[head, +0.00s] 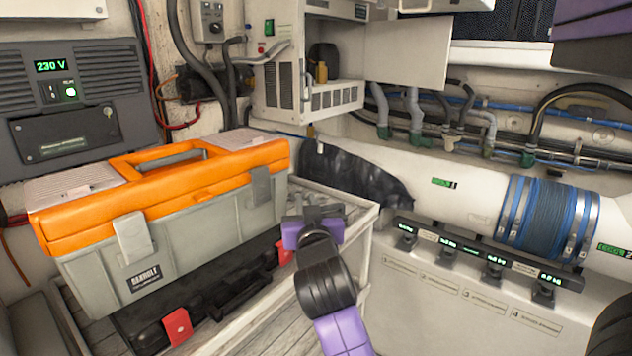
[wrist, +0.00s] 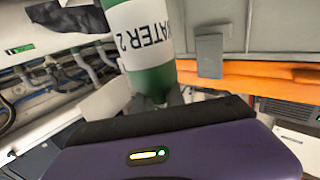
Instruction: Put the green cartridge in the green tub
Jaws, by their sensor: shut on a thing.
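The green cartridge (wrist: 152,78) shows in the wrist view, with a green end and a white band lettered "WATER 2". Its other end runs out of the top of that view. My gripper (wrist: 157,101) is shut on its green end; the fingers are partly hidden behind my purple wrist housing. In the head view my gripper (head: 316,213) is near the right side of the orange-lidded toolbox, over the shelf. I cannot make out the cartridge in the head view. I see no green tub in either view.
The grey toolbox (head: 190,222) with an orange lid stands left of my gripper; its latch side also shows in the wrist view (wrist: 209,55). A black case (head: 215,305) lies below it.

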